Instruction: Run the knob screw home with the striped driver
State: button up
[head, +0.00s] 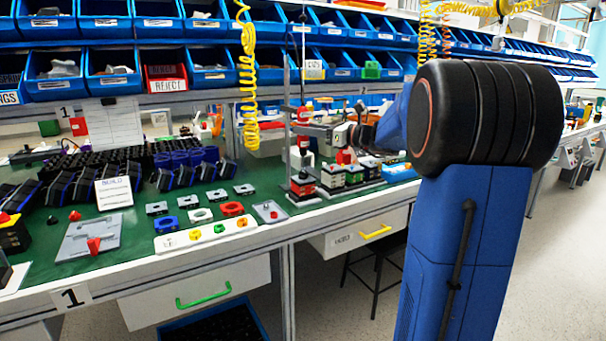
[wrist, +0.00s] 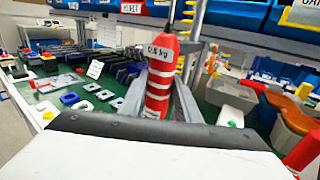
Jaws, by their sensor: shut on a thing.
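The striped driver (wrist: 160,80) is red with white bands and a dark-lettered label. It stands near upright between the fingers of my gripper (wrist: 160,104) in the wrist view. In the head view my gripper (head: 301,128) is shut on the driver (head: 303,114), above a small red and black unit (head: 301,188) near the front edge of the bench. The driver's tip and any knob screw are too small or hidden to make out, so I cannot tell whether they touch.
Several similar red, black and white units (head: 343,176) stand close to the right. A grey plate with a red knob (head: 269,211) lies to the left. A thin upright post (head: 288,100) is close by. A yellow coiled hose (head: 249,90) hangs at left. Blue bins line the back.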

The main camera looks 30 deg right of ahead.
jog(key=shift+f, duration=0.55)
dwell(3.4)
jog(key=shift+r, duration=2.05)
jog(key=o, duration=1.1)
jog(key=v, duration=0.7)
